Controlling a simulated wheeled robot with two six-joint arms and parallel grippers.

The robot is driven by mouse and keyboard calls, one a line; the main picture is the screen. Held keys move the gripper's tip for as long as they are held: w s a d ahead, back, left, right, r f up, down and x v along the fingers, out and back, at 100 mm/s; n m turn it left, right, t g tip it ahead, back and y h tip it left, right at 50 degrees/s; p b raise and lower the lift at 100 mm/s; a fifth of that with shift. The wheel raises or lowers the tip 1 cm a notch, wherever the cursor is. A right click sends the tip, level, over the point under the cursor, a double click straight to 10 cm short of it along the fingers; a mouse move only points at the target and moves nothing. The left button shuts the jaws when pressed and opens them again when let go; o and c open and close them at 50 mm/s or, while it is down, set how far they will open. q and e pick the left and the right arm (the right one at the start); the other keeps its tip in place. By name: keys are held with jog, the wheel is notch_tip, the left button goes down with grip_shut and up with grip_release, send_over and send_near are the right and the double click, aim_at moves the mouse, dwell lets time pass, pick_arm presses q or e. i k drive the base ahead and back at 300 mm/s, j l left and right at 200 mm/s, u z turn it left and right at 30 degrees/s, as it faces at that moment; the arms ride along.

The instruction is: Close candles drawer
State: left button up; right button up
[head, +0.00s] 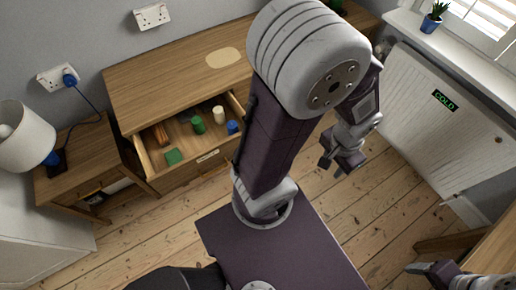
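The candles drawer (177,182) is pulled open from the wooden dresser (150,85) at the left. Inside are a green candle (198,125), a cream candle (218,114), a blue candle (233,127), a flat green piece (174,156) and brown items. A small label (207,156) is on its front. My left arm hides the drawer's right end. My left gripper (342,166) hangs over the floor, right of the drawer and well apart from it, with its fingers apart and nothing between them. My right gripper (440,272) is partly seen at the lower right edge; its fingers are unclear.
A nightstand (80,160) with a lamp (22,138) stands left of the dresser. A white radiator panel (450,125) is on the right wall, below a sill with a plant (433,18). A wooden furniture edge (490,250) is at lower right. Bare floorboards (150,235) lie before the drawer.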

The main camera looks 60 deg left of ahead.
aim_at(202, 154)
jog(key=u, duration=3.05)
jog(key=l, duration=0.4)
